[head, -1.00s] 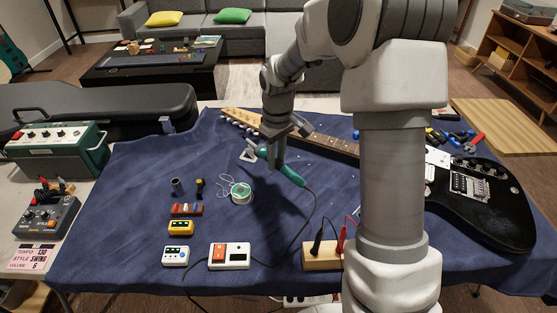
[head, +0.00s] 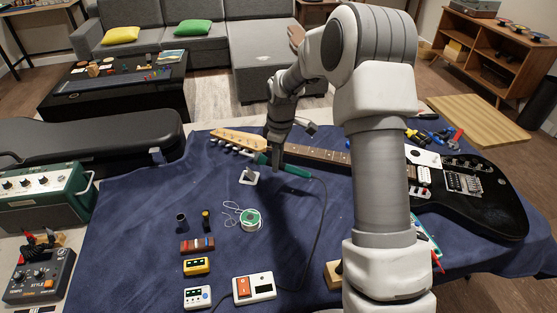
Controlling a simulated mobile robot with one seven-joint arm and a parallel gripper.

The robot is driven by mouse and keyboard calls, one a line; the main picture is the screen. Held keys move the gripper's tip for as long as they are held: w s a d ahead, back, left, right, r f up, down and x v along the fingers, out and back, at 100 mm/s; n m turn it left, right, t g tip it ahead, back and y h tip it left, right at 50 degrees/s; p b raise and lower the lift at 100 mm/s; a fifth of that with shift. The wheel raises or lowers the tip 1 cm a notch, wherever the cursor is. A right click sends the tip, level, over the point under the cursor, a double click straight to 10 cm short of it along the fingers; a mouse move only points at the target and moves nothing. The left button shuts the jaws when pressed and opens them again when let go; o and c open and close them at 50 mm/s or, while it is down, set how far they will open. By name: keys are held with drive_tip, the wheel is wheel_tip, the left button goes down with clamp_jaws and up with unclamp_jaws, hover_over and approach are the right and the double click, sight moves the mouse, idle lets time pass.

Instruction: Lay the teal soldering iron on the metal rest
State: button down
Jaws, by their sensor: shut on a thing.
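The teal soldering iron (head: 295,171) is held level, its handle to the right and its front end to the left; its thin tip is hard to make out. My gripper (head: 275,167) points down and is shut on the iron's handle. The small metal rest (head: 248,177) stands on the blue cloth, left of and a little nearer than my gripper. The iron is apart from the rest in the picture, and nothing lies on the rest. The height of the iron above the cloth is hard to tell.
The guitar neck (head: 315,153) lies just behind the iron, and the black body (head: 490,205) is at right. A solder spool (head: 250,220) lies in front of the rest. The iron's dark cord (head: 322,215) runs toward the red-switched station (head: 254,287). Cloth left of the rest is clear.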

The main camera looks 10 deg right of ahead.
drive_tip(key=shift+w+f, duration=0.1)
drive_tip(key=shift+w, duration=0.2)
drive_tip(key=shift+f+b, duration=2.05)
drive_tip(key=shift+f, duration=0.8)
drive_tip(key=shift+a+f, duration=0.1)
drive_tip(key=shift+f, duration=0.35)
drive_tip(key=c, duration=0.6)
unclamp_jaws()
wheel_tip(320, 180, up, 17)
drive_tip(key=p, duration=0.3)
drive_tip(key=shift+s+d+r, duration=0.2)
drive_tip(key=shift+d, duration=0.2)
